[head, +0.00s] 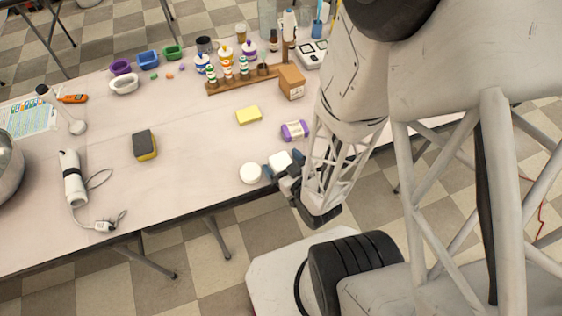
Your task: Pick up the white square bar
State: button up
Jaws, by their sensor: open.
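The white square bar (279,160) lies near the front edge of the table, towards the right. My gripper (283,168) is open and low over the table at the bar, with its dark fingers near the bar's sides. The fingers and wrist hide part of the bar, and I cannot tell whether they touch it.
A white round piece (250,174) lies just left of my gripper. A purple-and-white item (295,130), a yellow block (249,115) and a cardboard box (291,82) stand behind. A dark-and-yellow sponge (144,145) lies left. The table's front edge is close; its middle is mostly clear.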

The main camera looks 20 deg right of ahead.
aim_at(282, 163)
jog(key=c, duration=1.1)
jog(key=shift+r, duration=0.2)
jog(key=shift+r, duration=4.85)
